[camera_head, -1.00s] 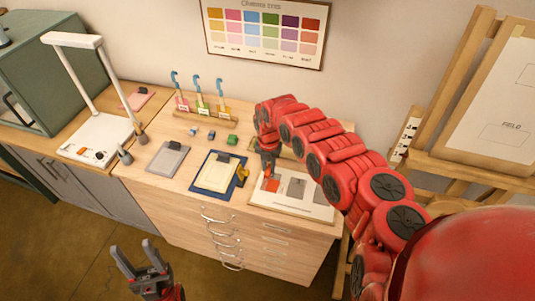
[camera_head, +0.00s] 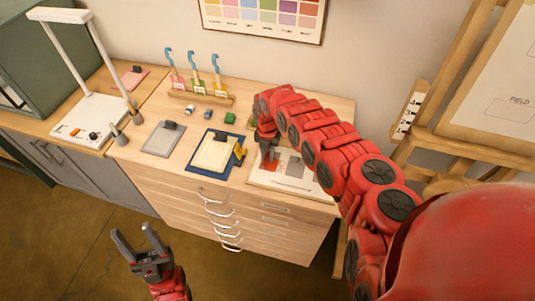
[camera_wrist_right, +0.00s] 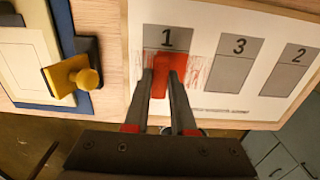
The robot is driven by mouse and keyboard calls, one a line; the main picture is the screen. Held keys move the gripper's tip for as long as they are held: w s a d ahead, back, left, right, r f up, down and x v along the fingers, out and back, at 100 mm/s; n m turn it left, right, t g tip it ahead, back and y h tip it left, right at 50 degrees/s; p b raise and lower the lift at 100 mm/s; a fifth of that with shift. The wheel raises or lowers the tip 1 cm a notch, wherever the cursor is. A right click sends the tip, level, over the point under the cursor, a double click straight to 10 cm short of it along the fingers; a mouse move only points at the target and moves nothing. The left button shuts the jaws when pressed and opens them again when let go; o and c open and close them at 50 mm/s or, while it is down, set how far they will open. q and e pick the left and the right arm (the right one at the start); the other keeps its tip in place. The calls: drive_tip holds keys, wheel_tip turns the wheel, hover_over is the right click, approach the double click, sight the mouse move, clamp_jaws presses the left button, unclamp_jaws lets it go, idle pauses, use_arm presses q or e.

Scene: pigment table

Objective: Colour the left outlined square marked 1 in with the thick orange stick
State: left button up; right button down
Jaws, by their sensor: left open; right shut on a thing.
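The white sheet (camera_wrist_right: 235,103) carries three grey outlined shapes marked 1, 3 and 2. The left square marked 1 (camera_wrist_right: 151,37) has orange-red colour across its lower part, with streaks spilling past its right edge and some at its left. My right gripper (camera_wrist_right: 164,78) is shut on the orange stick (camera_wrist_right: 159,88) over that square; whether the tip touches the paper is hard to tell. In the head view my right gripper (camera_head: 268,146) is above the sheet's left part (camera_head: 295,182), hiding much of square 1. My left gripper (camera_head: 132,234) is open and empty, in front of the drawers.
A blue-edged board (camera_head: 196,169) with a cream pad and a yellow-knobbed tool (camera_wrist_right: 86,79) lie left of the sheet.

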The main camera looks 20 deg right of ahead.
drive_tip(key=shift+f+b, duration=0.9)
drive_tip(key=shift+b, duration=0.05)
idle(0.4)
